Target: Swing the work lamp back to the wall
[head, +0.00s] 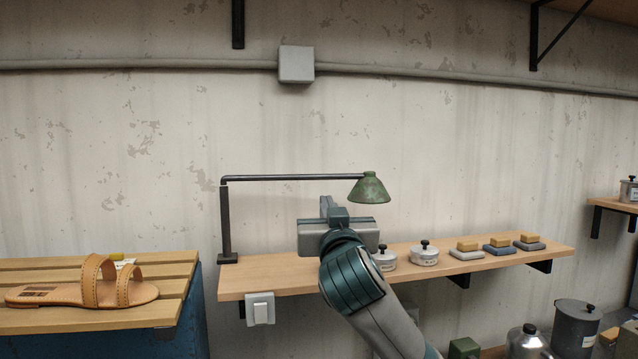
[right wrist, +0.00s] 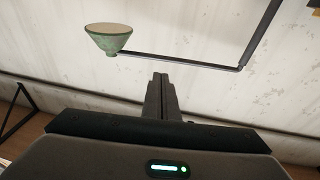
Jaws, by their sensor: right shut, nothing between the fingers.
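The work lamp has a dark post (head: 226,222) on the left end of the wall shelf. Its thin horizontal arm (head: 290,178) runs right, seemingly along the wall, to a green shade (head: 369,188). My right gripper (head: 326,204) is shut and empty, in front of the shelf and just below the lamp arm. In the right wrist view the picture is upside down: the shade (right wrist: 108,40) and lamp arm (right wrist: 185,62) lie beyond the shut fingertips (right wrist: 161,80), apparently not touching them. The exact gap is hard to judge. My left gripper is not in view.
The wooden shelf (head: 290,277) holds lidded tins (head: 424,254) and several blocks on stones (head: 484,248) to the right. A switch box (head: 260,308) is at its front edge. A sandal (head: 95,288) lies on a slatted bench (head: 180,275) at left.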

